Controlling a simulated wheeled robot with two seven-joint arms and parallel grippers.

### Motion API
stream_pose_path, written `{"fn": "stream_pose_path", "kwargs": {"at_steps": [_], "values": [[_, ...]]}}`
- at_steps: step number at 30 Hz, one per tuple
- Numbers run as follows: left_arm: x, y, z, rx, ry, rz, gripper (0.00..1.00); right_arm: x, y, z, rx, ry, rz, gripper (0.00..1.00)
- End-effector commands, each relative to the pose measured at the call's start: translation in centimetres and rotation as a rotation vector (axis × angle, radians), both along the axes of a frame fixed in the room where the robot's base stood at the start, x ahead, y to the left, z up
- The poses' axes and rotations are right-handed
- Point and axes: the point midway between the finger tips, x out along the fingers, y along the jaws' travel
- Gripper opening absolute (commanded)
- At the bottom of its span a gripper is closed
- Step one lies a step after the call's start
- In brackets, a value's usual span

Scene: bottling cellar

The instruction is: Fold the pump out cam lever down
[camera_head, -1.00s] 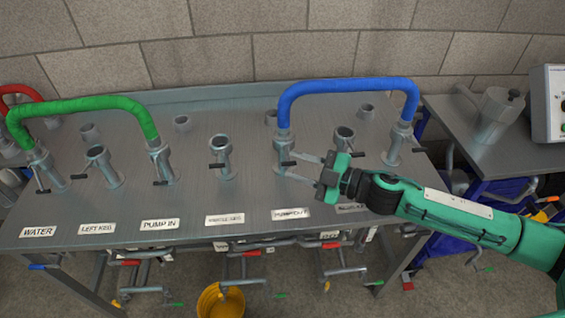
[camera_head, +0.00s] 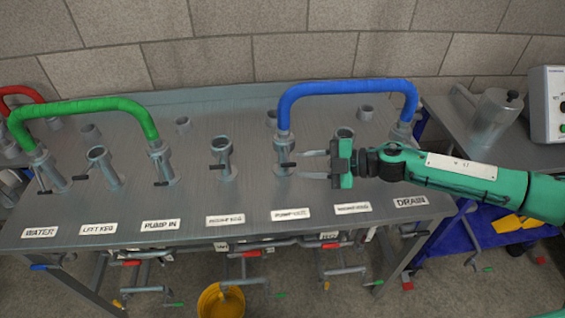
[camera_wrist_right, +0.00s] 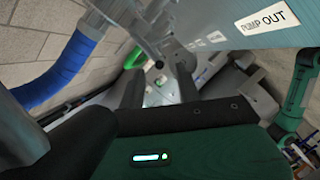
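The pump out coupling (camera_head: 283,150) stands upright on the steel table behind the PUMP OUT label (camera_head: 291,214), with one end of the blue hose (camera_head: 345,88) on top. Its small dark cam lever (camera_head: 288,165) sticks out sideways to the right, roughly level. My right gripper (camera_head: 303,164) is open and points left. Its two fingertips are just right of the lever's end, one farther back and one nearer the front, with a gap between them. The right wrist view shows the blue hose (camera_wrist_right: 65,65) and the PUMP OUT label (camera_wrist_right: 266,19); contact with the lever cannot be told. My left gripper is not in view.
A green hose (camera_head: 80,106) bridges two couplings at the left. An open coupling (camera_head: 221,155) stands left of the pump out one, and another open pipe (camera_head: 344,133) is behind my right gripper. A side table with a metal jug (camera_head: 495,118) stands at right.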

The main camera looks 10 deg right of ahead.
Motion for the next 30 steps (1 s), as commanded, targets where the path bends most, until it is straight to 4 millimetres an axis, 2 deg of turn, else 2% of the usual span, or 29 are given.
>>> {"fn": "stream_pose_path", "kwargs": {"at_steps": [1, 6, 11, 16, 24, 30], "values": [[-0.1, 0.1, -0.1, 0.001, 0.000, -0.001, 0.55, 0.2, 1.1, -0.1, 0.001, 0.000, 0.003, 0.34], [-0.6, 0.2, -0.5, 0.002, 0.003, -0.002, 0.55, 1.1, 3.6, -0.8, 0.001, 0.000, 0.002, 0.34], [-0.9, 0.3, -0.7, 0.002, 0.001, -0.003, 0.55, 1.7, 5.3, -1.3, 0.000, -0.001, 0.001, 0.34], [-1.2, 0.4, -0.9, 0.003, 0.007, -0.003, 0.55, 1.9, 6.0, -1.5, 0.000, -0.001, 0.000, 0.34], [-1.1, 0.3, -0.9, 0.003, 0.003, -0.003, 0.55, 2.0, 6.1, -1.6, 0.001, 0.000, -0.001, 0.34], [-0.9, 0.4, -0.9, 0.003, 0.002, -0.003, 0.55, 2.0, 6.1, -1.6, 0.001, 0.000, -0.001, 0.00]]}}
